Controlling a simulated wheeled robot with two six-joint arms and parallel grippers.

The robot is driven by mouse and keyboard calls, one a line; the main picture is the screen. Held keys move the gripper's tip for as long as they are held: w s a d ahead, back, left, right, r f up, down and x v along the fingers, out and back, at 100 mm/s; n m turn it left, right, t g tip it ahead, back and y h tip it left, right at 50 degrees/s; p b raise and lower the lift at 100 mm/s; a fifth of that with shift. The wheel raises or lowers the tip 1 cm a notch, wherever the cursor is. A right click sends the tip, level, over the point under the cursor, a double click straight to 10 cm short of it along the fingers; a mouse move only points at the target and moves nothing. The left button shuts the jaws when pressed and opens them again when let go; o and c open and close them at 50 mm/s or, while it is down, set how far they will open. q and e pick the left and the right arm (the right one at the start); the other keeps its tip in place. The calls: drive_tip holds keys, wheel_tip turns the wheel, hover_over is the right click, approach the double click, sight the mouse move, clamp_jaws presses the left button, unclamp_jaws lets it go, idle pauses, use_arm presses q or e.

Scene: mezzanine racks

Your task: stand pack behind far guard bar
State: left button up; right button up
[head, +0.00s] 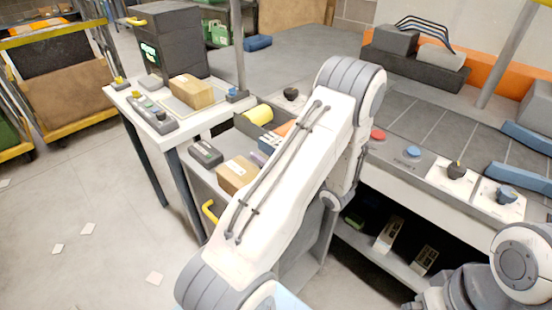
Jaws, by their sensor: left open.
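I cannot tell which carton is the pack. One cardboard carton (237,173) lies in the open grey drawer beside my left arm, and another (191,92) lies on the white side table. Two small packs, one on the left (389,235) and one on the right (424,260), lean on the low shelf under the counter. No guard bar stands out there for certain. My left arm crosses the middle and folds down at its far end. My left gripper (331,201) is open, mostly hidden behind the arm, with nothing seen in it. My right gripper is out of view.
The drawer also holds a dark device (206,153) and a yellow roll (257,113).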

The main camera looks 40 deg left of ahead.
use_arm(q)
drive_tip(key=shift+a, duration=0.5)
clamp_jaws()
drive_tip(key=shift+r, duration=0.1)
